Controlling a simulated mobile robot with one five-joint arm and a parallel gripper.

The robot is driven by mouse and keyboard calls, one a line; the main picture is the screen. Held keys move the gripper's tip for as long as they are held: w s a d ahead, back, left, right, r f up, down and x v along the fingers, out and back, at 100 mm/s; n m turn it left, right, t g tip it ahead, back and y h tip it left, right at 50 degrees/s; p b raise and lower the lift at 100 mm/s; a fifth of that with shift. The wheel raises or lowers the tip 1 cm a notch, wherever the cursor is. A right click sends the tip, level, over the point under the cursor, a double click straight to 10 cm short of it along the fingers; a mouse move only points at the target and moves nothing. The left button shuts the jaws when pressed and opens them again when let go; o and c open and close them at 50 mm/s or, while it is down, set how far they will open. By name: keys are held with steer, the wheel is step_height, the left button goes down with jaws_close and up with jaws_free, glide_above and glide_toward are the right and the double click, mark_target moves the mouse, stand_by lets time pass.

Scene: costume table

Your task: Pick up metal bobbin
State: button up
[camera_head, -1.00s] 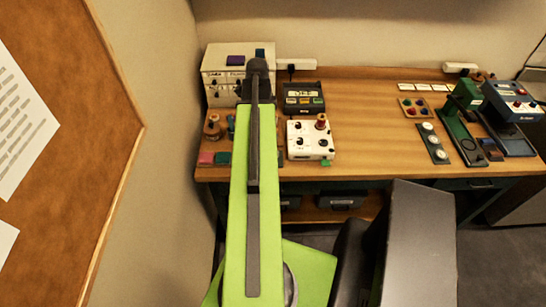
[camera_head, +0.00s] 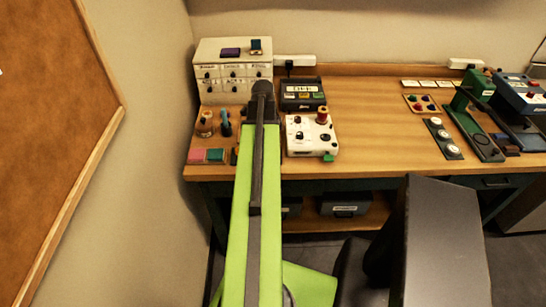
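I cannot make out a metal bobbin for certain. A brown spool-like piece (camera_head: 206,124) stands at the left of the wooden table, and a blue upright piece (camera_head: 226,122) stands next to it. A reddish spool (camera_head: 322,115) stands upright on a white control box (camera_head: 312,135) right of my arm. My green and black arm reaches forward over the table's left part, its dark rounded end in front of the cream cabinet. No gripper fingers show. The arm covers a strip of the table between the blue piece and the white box.
A cream cabinet (camera_head: 232,70) with dark knobs stands at the back left. A black display box (camera_head: 303,94) sits behind the white box. Pink (camera_head: 196,155) and green (camera_head: 216,155) blocks lie at the front left. The table's middle (camera_head: 375,120) is clear. A wall board (camera_head: 50,150) is left.

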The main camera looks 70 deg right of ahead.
steer(key=shift+f, duration=0.25)
jaws_close()
steer(key=shift+r, duration=0.1)
